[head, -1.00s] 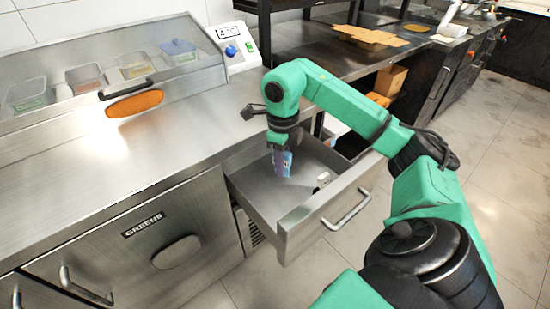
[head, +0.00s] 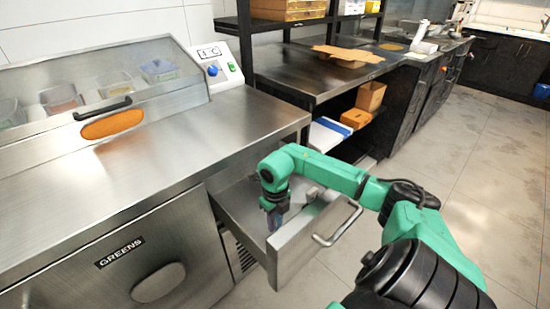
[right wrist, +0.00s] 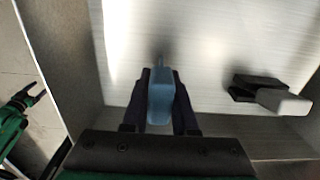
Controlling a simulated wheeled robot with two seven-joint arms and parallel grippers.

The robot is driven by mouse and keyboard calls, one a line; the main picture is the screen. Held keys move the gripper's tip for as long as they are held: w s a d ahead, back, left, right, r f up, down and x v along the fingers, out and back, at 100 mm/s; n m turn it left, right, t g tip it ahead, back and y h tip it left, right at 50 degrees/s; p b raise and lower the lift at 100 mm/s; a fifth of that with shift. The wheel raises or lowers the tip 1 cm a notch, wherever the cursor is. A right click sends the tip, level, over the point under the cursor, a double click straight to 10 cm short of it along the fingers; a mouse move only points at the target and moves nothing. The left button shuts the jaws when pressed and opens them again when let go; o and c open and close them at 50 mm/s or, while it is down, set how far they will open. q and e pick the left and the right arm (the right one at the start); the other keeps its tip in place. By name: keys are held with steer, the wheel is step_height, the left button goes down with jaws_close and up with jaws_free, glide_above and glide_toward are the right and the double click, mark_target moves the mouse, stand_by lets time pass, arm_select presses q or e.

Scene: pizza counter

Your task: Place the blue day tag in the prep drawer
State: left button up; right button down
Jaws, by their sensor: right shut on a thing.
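The blue day tag (head: 271,221) is in my right gripper (head: 275,207), down inside the open prep drawer (head: 297,243). In the right wrist view the tag (right wrist: 161,97) stands between the two dark fingers of the right gripper (right wrist: 160,82), which are shut on it. The drawer floor (right wrist: 205,50) is close below; I cannot tell whether the tag touches it. At the left of the right wrist view, my left gripper (right wrist: 38,95) shows outside the drawer, its fingers apart and empty.
A black and white object (right wrist: 268,94) lies in the drawer, to the right of the tag in the right wrist view. The steel counter (head: 200,140) is beside the drawer. A black-framed shelf (head: 320,80) with boxes stands behind it.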

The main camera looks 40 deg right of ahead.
steer(key=shift+f, duration=0.8)
steer(key=c, duration=0.7)
jaws_free()
steer(key=shift+f, duration=0.1)
steer(key=shift+r, duration=0.3)
step_height(320, 180, up, 11)
steer(key=shift+r, duration=0.4)
